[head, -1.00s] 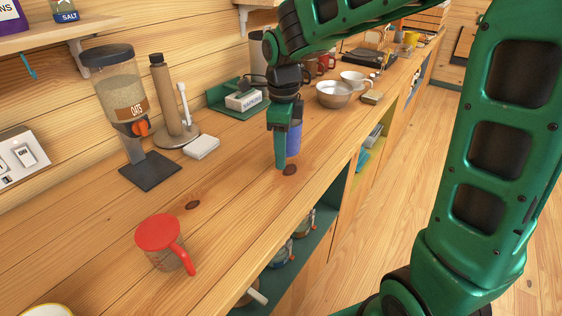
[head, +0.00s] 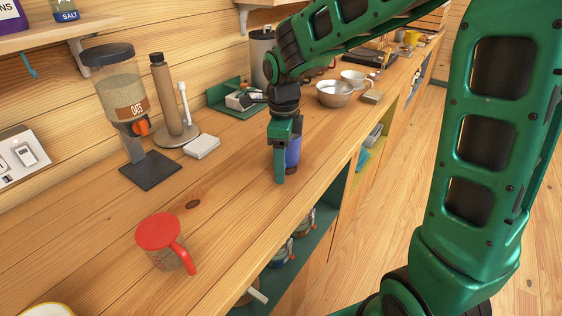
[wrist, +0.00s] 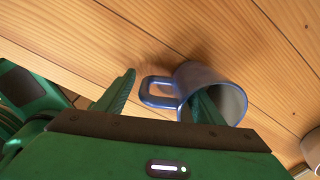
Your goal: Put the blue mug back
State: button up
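The blue mug (head: 292,153) is at the front edge of the wooden counter, partly hidden behind my gripper (head: 283,170) in the head view. My gripper (wrist: 163,88) is open: the right finger reaches inside the mug's mouth, and the left finger is outside, apart from the handle. The handle lies between the fingers.
The counter between is clear.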

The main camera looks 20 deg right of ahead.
jog(key=shift+r, duration=0.1)
jog(key=r, duration=1.2)
jog(key=shift+s, duration=0.2)
jog(key=s+d+f+n, duration=0.3)
jog(key=s+d+n, duration=0.5)
jog(key=s+d, duration=0.45)
jog(key=s+d+f+n, duration=0.3)
jog(key=s+n, duration=0.1)
jog(key=s, duration=0.3)
jog(key=s+d+f+n, duration=0.3)
jog(key=s+d+n, duration=0.1)
jog(key=s+n, duration=0.1)
jog(key=shift+s+d+n, duration=0.25)
jog(key=shift+s+n, duration=0.05)
jog(key=shift+s, duration=0.55)
